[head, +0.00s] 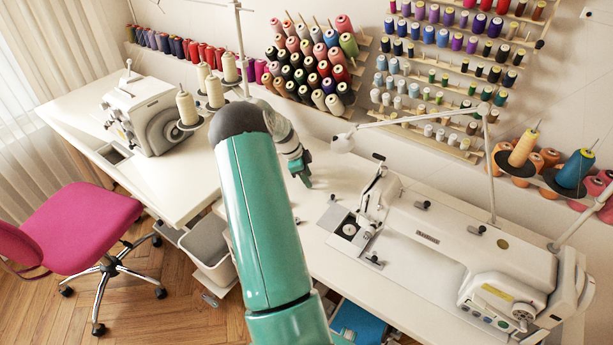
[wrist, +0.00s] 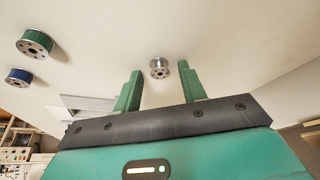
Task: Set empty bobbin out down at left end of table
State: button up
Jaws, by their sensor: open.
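My gripper (head: 304,178) is low over the left part of the sewing machine's white table (head: 340,188) in the head view. In the wrist view its two green fingers are apart, with nothing pinched between them. A bare silvery bobbin (wrist: 159,68) lies on the white surface, in line with the gap between the fingertips and apparently touching neither. A bobbin with green thread (wrist: 34,43) and one with blue thread (wrist: 18,77) are off to the left in the wrist view. I cannot make out the bobbins in the head view.
The white sewing machine (head: 440,240) fills the table's right part. A second white table (head: 185,185) with an overlocker (head: 148,115) and thread cones stands at left. A lamp arm (head: 420,120) crosses behind. Thread racks line the wall. A pink chair (head: 95,225) stands at left.

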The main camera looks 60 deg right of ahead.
jog(key=v, duration=1.2)
jog(key=w+a+r+n+t, duration=0.2)
jog(key=w+a+r+n, duration=0.15)
jog(key=a+r, duration=0.4)
jog(key=w+a+r+n+t, duration=0.2)
jog(key=a+r+n, duration=0.25)
jog(key=a, duration=0.65)
jog(key=w+a+r+n+t, duration=0.1)
jog(key=w+a+r+n, duration=0.3)
jog(key=a, duration=0.6)
jog(key=s+a+r+n+t, duration=0.1)
jog(key=s+a+n, duration=0.4)
jog(key=a, duration=0.4)
jog(key=s+a+r+n+t+y, duration=0.1)
jog(key=s+a+r+n+t, duration=0.1)
jog(key=s+a+n, duration=0.2)
jog(key=s+a+r+n+t+y, duration=0.1)
jog(key=s+a+n, duration=0.4)
jog(key=a+n, duration=0.4)
jog(key=a, duration=0.5)
jog(key=shift+s+a+r+n+t, duration=0.25)
jog(key=shift+s+r+n+t, duration=0.05)
jog(key=shift+s+r, duration=0.1)
